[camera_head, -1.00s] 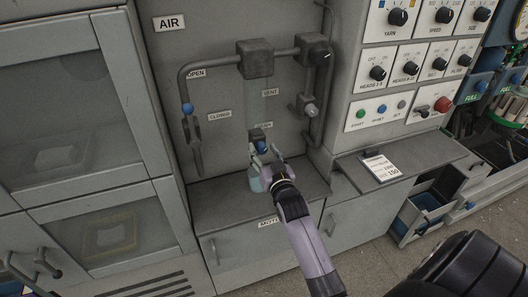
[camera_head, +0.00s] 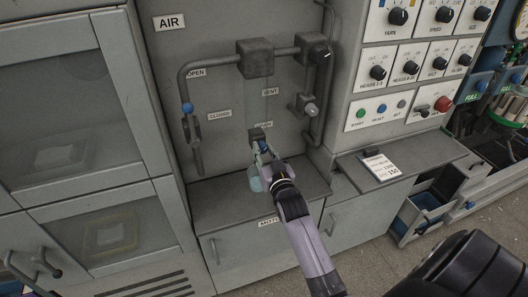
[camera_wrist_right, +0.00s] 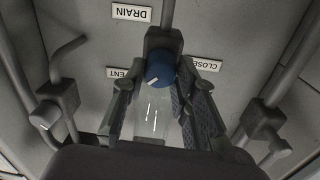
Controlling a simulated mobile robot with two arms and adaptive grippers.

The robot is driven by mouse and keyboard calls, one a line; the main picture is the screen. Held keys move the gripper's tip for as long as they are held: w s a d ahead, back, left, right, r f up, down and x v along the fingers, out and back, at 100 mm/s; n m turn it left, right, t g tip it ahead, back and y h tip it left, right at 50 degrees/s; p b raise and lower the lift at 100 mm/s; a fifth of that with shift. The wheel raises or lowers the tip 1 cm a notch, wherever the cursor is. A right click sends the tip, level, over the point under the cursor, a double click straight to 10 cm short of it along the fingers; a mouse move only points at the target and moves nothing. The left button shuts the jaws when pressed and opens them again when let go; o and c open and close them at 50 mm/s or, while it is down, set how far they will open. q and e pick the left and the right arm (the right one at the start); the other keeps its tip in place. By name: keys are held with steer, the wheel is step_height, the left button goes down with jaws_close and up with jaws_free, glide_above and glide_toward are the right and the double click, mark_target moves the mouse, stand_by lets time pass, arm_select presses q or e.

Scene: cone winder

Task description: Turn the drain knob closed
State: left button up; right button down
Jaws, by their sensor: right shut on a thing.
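The drain knob is a small blue knob (camera_head: 264,145) with a white mark, low on the grey air panel. It also shows in the right wrist view (camera_wrist_right: 160,70), on a dark block. My right gripper (camera_head: 267,153) is at the knob, its fingers shut on it from either side. In the right wrist view the fingers (camera_wrist_right: 158,88) flank the knob, and its white mark points down and left. The DRAIN label (camera_wrist_right: 132,12) appears upside down there.
A clear glass bowl (camera_wrist_right: 153,112) sits close to the fingers. A grey shelf (camera_head: 215,202) lies below. Switch panels stand to the right.

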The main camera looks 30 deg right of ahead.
steer(key=shift+n, duration=0.3)
steer(key=n, duration=0.7)
steer(key=shift+a+f+n, duration=0.1)
steer(key=shift+n, duration=0.2)
steer(key=n, duration=1)
steer(key=shift+f+y, duration=0.15)
steer(key=shift+y, duration=0.15)
steer(key=c, duration=1.3)
jaws_free()
steer(key=shift+t, duration=0.3)
